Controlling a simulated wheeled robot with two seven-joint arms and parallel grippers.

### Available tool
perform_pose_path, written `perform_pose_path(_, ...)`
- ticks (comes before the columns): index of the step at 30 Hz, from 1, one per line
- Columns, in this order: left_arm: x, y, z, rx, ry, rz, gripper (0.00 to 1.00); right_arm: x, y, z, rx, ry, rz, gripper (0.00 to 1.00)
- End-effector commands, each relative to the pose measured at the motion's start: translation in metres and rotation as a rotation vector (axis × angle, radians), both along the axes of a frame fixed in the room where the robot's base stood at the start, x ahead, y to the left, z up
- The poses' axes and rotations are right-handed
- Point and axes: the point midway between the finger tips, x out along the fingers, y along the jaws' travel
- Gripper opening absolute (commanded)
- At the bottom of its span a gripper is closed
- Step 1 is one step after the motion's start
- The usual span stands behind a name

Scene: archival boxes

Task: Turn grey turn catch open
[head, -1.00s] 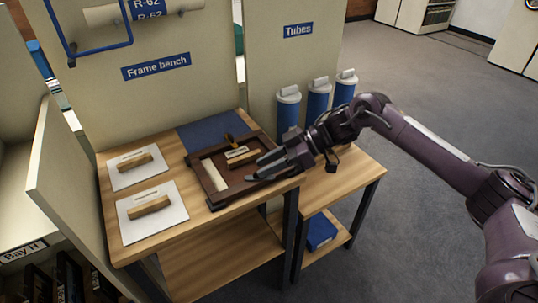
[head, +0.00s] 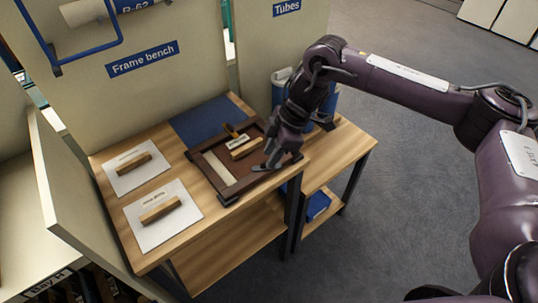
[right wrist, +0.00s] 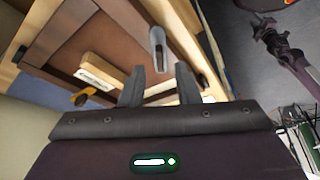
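A dark brown wooden frame (head: 228,189) lies on the bench. The small elongated grey turn catch (right wrist: 157,45) shows near the frame's edge in the right wrist view, ahead of my fingertips. In the head view it is hard to tell apart from my dark fingers. A brass-coloured catch (head: 231,131) is on the frame's far side; it also shows in the right wrist view (right wrist: 82,98). My right gripper (head: 276,163) points down over the frame's right side. In the right wrist view its two fingers (right wrist: 158,75) are apart with nothing gripped between them. My left gripper is out of view.
A blue mat (head: 205,121) is behind the frame. Blue tubes (head: 281,88) stand behind my right arm. An upright panel (head: 75,185) borders the bench on the left.

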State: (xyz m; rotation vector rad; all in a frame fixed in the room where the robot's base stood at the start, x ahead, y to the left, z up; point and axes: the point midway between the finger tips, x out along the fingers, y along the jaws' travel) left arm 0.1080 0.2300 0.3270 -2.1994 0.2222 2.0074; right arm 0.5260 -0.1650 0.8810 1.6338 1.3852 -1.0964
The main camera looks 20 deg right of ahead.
Motion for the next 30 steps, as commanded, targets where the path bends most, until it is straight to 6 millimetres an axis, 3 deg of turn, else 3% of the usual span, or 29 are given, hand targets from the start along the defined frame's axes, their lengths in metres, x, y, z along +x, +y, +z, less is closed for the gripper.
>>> perform_pose_path(6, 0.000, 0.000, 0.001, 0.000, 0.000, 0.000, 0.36, 0.001, 0.007, -0.017, 0.001, -0.001, 0.001, 0.29)
perform_pose_path(14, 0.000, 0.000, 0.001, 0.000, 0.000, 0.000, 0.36, 0.001, 0.008, -0.018, 0.001, -0.001, 0.001, 0.29)
perform_pose_path(21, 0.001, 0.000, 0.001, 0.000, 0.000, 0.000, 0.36, 0.001, 0.008, -0.018, 0.002, 0.000, 0.000, 0.00)
perform_pose_path(30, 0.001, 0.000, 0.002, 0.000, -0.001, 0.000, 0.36, 0.001, 0.008, -0.018, 0.002, 0.000, 0.012, 0.00)
